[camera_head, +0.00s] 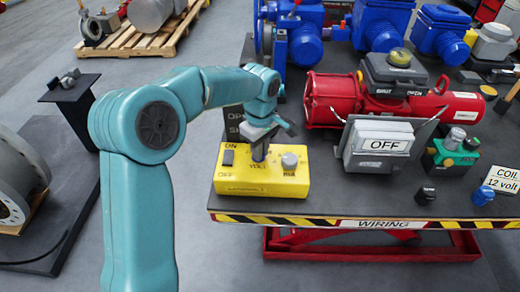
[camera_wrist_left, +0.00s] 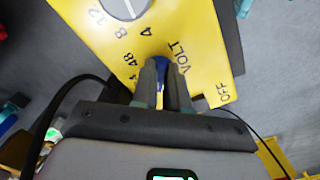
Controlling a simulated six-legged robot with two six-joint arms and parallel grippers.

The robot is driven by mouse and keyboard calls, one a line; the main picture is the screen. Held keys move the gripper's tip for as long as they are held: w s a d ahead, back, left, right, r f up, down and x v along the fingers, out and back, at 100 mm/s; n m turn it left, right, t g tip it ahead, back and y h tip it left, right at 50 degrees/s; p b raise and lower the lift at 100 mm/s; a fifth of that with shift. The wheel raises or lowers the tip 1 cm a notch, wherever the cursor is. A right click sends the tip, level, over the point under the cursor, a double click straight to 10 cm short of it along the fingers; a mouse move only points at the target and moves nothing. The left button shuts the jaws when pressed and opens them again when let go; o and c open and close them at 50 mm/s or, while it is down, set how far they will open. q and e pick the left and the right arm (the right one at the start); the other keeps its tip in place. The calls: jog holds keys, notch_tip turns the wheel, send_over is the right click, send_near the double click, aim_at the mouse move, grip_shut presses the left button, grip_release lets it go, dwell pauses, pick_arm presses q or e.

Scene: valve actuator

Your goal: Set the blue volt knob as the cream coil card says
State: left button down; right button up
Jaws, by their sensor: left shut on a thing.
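The yellow box (camera_head: 285,186) stands at the table's front left corner, with a switch marked ON and OFF, a VOLT label and a grey mA knob (camera_head: 290,161). My left gripper (camera_head: 259,154) reaches down onto its middle. In the left wrist view, the fingers are shut on the blue volt knob (camera_wrist_left: 162,63), which they largely hide. The number 48 shows beside it; its pointer setting cannot be read. The cream coil card (camera_head: 503,179) at the right reads "COIL 12 volt". My right gripper is not in view.
A black block (camera_head: 425,195) and a blue block (camera_head: 482,195) lie near the front edge. Blue valves (camera_head: 384,25) fill the back. Bare table lies right of the yellow box.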

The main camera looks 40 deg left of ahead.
pick_arm(q)
jog(key=shift+w+a+r, duration=0.1)
jog(key=shift+w+r, duration=0.05)
jog(key=shift+r, duration=0.1)
jog(key=c, duration=1.1)
grip_release()
jog(key=shift+c, duration=0.2)
jog(key=shift+f, duration=0.1)
notch_tip(320, 180, up, 16)
jog(key=p, duration=0.2)
jog(key=shift+r, duration=0.2)
